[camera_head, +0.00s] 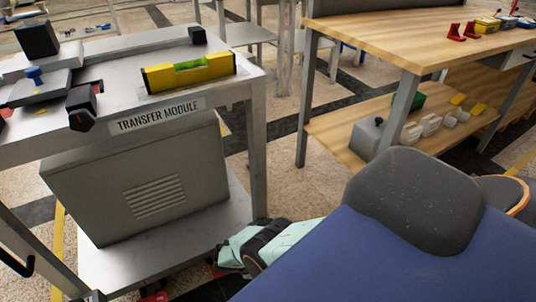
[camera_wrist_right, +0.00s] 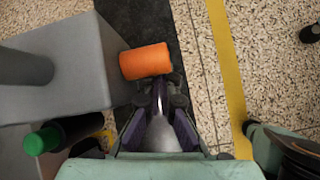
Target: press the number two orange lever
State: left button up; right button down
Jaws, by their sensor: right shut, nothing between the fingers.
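An orange cylindrical lever end (camera_wrist_right: 146,62) shows in the right wrist view, at the edge of a grey housing (camera_wrist_right: 60,80). No number shows on it. My right gripper (camera_wrist_right: 160,88) is shut and empty, its fingertips just below the orange lever end in the picture; I cannot tell whether they touch it. The orange lever is not visible in the head view, and my left gripper is in neither view.
A green-tipped cylinder (camera_wrist_right: 42,140) lies left of the right gripper. A yellow floor stripe (camera_wrist_right: 228,70) runs over open floor on the right. The head view shows the transfer module table (camera_head: 225,95), a yellow level (camera_head: 188,72) on it, and a wooden workbench (camera_head: 400,42).

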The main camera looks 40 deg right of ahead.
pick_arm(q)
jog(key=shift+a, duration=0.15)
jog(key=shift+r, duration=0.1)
pick_arm(e)
jog(key=shift+d, duration=0.1)
pick_arm(q)
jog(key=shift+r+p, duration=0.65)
jog(key=shift+p, duration=0.15)
pick_arm(e)
jog(key=shift+r, duration=0.8)
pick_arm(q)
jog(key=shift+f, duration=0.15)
pick_arm(e)
jog(key=shift+f, duration=0.2)
